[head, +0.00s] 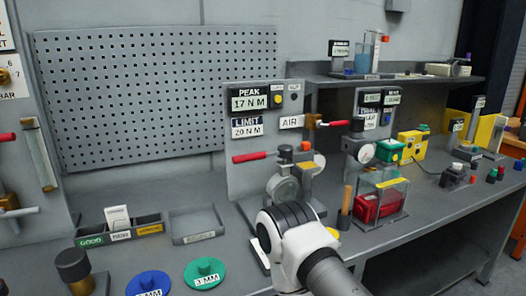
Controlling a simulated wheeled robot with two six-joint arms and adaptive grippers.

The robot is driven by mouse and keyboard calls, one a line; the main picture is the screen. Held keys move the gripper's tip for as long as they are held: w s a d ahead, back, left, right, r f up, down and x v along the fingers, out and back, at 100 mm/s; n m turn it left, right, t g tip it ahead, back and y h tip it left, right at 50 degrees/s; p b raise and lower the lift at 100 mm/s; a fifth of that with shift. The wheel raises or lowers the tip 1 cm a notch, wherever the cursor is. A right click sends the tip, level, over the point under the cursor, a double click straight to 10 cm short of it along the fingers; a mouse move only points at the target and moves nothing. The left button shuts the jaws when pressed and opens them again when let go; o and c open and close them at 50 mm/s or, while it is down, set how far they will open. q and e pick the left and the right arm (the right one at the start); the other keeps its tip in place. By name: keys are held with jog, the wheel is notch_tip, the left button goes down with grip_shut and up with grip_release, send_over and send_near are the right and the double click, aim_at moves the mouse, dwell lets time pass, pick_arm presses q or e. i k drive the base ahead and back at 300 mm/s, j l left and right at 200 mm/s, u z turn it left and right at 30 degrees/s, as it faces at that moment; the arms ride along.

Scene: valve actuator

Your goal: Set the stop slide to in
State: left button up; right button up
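No part in the head view is clearly marked as the stop slide, and I cannot read its setting. A grey valve fixture (305,172) with a dark knob and an orange-red block stands at the middle of the bench, below the torque panel (262,112). A red-handled lever (257,157) sticks out to its left. One of my arms comes in from the bottom, and its white and dark joint covers the bench just in front of the fixture and part of its base. No gripper fingers show; my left arm is out of the picture.
A GOOD-labelled sorting tray (122,230), an empty grey tray (197,224), a blue disc (148,284) and a green disc (204,273) lie at the left. A clear box with red contents (380,200) and a wooden-handled tool (346,200) stand right of the fixture.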

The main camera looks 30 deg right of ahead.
aim_at(305, 146)
jog(key=k+l+z, duration=0.1)
jog(key=l+z, duration=0.25)
jog(key=l, duration=0.25)
jog(key=l+z, duration=0.35)
jog(key=l, duration=0.3)
